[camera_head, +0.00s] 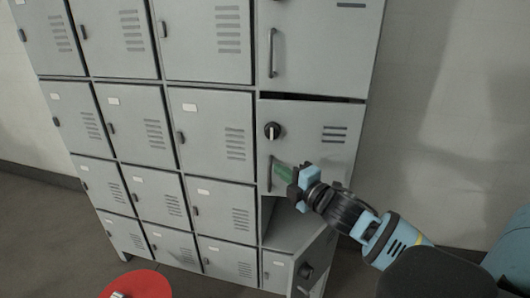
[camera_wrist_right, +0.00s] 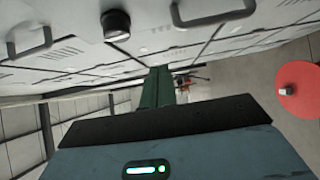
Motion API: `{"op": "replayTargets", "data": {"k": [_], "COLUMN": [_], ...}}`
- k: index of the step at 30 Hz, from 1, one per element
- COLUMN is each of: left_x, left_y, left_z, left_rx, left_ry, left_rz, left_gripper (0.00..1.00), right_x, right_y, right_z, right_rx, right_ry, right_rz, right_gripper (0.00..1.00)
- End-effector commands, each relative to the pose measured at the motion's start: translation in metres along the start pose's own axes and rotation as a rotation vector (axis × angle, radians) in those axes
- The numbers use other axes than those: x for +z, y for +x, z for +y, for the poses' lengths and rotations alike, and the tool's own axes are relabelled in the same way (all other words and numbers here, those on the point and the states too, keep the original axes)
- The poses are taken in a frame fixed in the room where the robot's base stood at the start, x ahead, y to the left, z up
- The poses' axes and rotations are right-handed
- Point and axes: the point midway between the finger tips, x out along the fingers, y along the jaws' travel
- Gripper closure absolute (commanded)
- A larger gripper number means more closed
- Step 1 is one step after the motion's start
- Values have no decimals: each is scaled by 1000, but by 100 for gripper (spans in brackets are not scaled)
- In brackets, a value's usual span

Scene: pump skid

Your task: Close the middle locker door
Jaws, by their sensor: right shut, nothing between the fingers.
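The middle locker door (camera_head: 315,150) is a grey door in the right column, with a black round knob (camera_head: 272,130) and an upright bar handle (camera_head: 269,174). A dark gap runs along its top edge, and it looks slightly ajar; I cannot tell how far. In the right wrist view the green fingers (camera_wrist_right: 157,88) point toward grey locker fronts with a black knob (camera_wrist_right: 116,25) and bar handles. My left gripper is not in view.
The lower right locker door (camera_head: 312,262) stands open below, its compartment showing. The upper right door (camera_head: 318,45) looks shut. Smaller shut lockers fill the left. A red round object (camera_head: 137,284) is at the front left. A plain wall (camera_head: 450,130) stands right.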

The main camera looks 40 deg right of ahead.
Motion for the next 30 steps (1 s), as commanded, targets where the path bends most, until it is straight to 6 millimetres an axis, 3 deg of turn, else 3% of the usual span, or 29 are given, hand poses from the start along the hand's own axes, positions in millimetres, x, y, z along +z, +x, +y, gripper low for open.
{"op": "replayTargets", "data": {"k": [17, 21, 30], "left_x": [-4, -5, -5], "left_y": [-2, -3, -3], "left_z": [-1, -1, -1], "left_rx": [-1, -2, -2], "left_ry": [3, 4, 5], "left_rz": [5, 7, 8], "left_gripper": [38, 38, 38], "right_x": [1, 16, 28], "right_y": [80, 92, 104], "right_z": [2, 2, 1], "right_rx": [2, 2, 1], "right_ry": [0, -2, -1], "right_rz": [-1, -2, 0], "right_gripper": [100, 100, 100]}}
